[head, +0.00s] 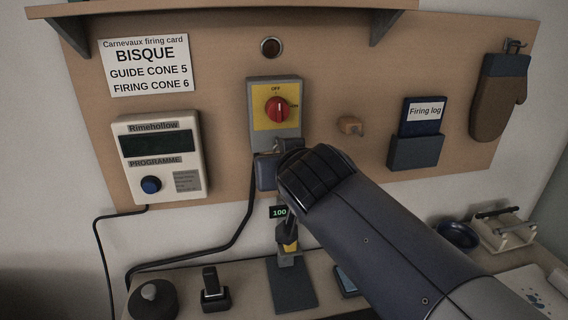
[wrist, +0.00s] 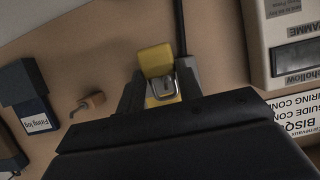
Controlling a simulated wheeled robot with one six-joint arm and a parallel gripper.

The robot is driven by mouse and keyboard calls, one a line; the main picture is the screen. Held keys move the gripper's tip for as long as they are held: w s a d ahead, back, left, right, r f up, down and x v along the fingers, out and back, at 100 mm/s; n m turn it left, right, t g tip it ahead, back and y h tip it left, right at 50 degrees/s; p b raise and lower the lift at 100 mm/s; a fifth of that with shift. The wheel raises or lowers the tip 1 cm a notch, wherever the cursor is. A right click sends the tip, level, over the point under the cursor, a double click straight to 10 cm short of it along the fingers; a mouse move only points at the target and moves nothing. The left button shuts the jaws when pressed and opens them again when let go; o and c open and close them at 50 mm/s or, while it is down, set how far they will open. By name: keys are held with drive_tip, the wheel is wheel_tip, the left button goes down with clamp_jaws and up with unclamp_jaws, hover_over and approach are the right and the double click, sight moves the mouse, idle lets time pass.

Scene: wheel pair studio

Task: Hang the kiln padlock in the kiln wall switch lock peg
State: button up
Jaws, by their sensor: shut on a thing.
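The kiln wall switch (head: 264,92) is a grey box with a yellow plate and a red knob on the board. My gripper (head: 278,165) is just below it, its body covering part of that area in the head view. In the wrist view my gripper (wrist: 160,90) is shut on the kiln padlock (wrist: 155,60), which has a yellow body and a grey metal shackle. The padlock is hidden in the head view. I cannot make out the lock peg clearly, nor tell whether the shackle is around it.
The programme box (head: 158,120) is left of the switch. A wooden peg (head: 350,126), a firing log holder (head: 416,152) and a hanging mitt (head: 499,100) are to the right. Below, a bench carries a dark stand plate (head: 292,290) and other small items.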

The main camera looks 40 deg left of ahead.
drive_tip(key=shift+w+a, duration=0.1)
drive_tip(key=shift+w+a+p, duration=0.45)
drive_tip(key=shift+w+a, duration=0.4)
drive_tip(key=shift+a, duration=0.2)
drive_tip(key=shift+f+b, duration=0.4)
drive_tip(key=shift+b, duration=0.3)
idle(0.3)
drive_tip(key=o, duration=1.1)
drive_tip(key=v, duration=1.1)
drive_tip(key=shift+b, duration=0.4)
